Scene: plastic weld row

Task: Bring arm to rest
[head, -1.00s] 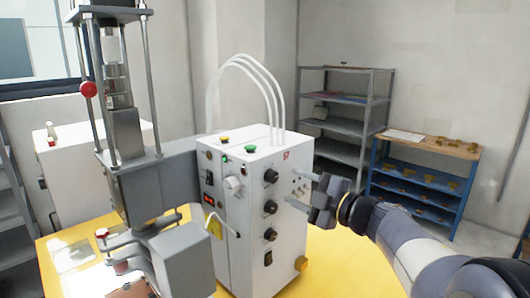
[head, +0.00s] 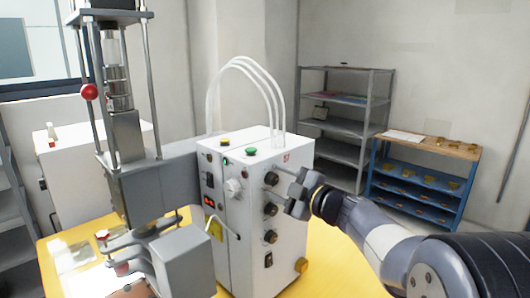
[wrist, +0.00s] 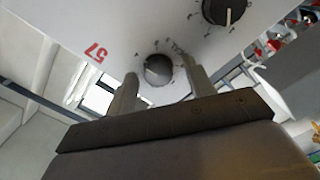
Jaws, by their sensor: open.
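My gripper (head: 283,180) is open at the right side of the white control cabinet (head: 235,262), close to its upper black knob (head: 271,178). In the wrist view, the two fingers of my gripper (wrist: 158,70) stand apart, with a round grey knob (wrist: 158,70) showing between their tips. I cannot tell whether either finger touches it. A black knob with a pale pointer (wrist: 226,10) is at the top of the wrist view. My arm reaches in from the lower right of the head view.
The welding press (head: 125,140) with its red ball handle (head: 89,91) stands left of the cabinet on a yellow table (head: 345,284). White hoses (head: 262,75) arch above the cabinet. A grey shelf (head: 345,128) and a blue workbench (head: 412,195) stand behind.

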